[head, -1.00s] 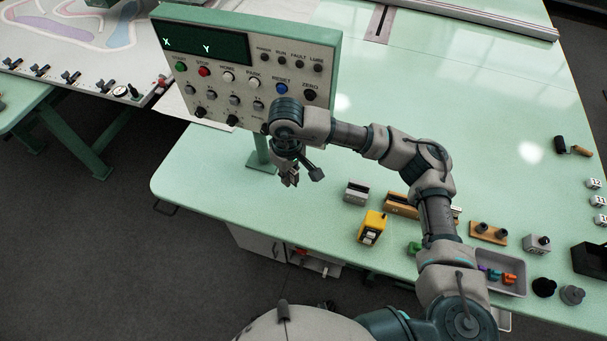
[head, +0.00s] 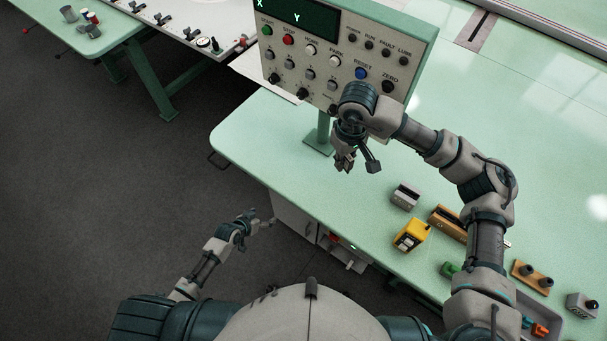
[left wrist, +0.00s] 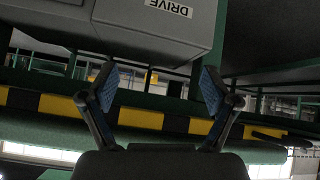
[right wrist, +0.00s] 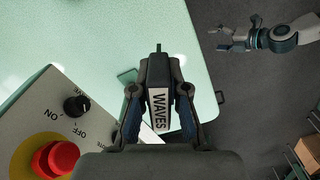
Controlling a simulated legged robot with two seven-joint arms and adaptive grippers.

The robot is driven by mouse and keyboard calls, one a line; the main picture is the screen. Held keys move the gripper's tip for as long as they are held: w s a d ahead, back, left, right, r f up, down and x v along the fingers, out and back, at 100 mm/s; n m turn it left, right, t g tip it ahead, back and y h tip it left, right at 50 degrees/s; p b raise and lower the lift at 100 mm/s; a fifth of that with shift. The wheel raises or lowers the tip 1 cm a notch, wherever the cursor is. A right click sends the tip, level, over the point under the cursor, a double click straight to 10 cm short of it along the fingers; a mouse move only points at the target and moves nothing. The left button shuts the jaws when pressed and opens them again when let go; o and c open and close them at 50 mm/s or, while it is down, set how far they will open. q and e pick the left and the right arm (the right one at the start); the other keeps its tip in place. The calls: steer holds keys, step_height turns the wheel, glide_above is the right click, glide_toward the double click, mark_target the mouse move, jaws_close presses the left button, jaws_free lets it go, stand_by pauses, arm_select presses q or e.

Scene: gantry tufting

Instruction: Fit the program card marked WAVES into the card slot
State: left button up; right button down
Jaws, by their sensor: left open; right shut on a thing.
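The program card marked WAVES (right wrist: 158,108) is dark with a white label. My right gripper (right wrist: 154,90) is shut on it, with a finger on each side. In the head view the right gripper (head: 357,162) hangs in front of and below the control panel (head: 325,65), above the table; the card is hard to make out there. My left gripper (head: 262,223) is low, off the table's front edge. Its two fingers are apart with nothing between them in the left wrist view (left wrist: 153,95). I cannot make out the card slot for certain in any view.
The green table (head: 260,125) carries a grey slotted block (head: 405,195), a yellow device (head: 411,236) and a wooden holder (head: 447,221). A red emergency button (right wrist: 60,157) and a knob (right wrist: 76,105) are close in the right wrist view. A DRIVE-labelled cabinet (left wrist: 150,28) is ahead of the left gripper.

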arm_select(q)
steer(key=w+d+r+m+h, duration=0.2)
steer(key=d+r, duration=0.3)
steer(key=r, duration=0.6)
arm_select(e)
steer(key=shift+d, duration=0.15)
arm_select(q)
steer(key=m+t+h, duration=0.2)
steer(key=m+h, duration=0.4)
steer(key=h, duration=0.3)
glide_toward(348, 158)
arm_select(e)
steer(key=shift+d, duration=0.1)
arm_select(q)
steer(key=w+f+x, duration=0.1)
steer(key=f+x, duration=0.1)
steer(key=x, duration=0.9)
steer(key=shift+a+f, duration=0.2)
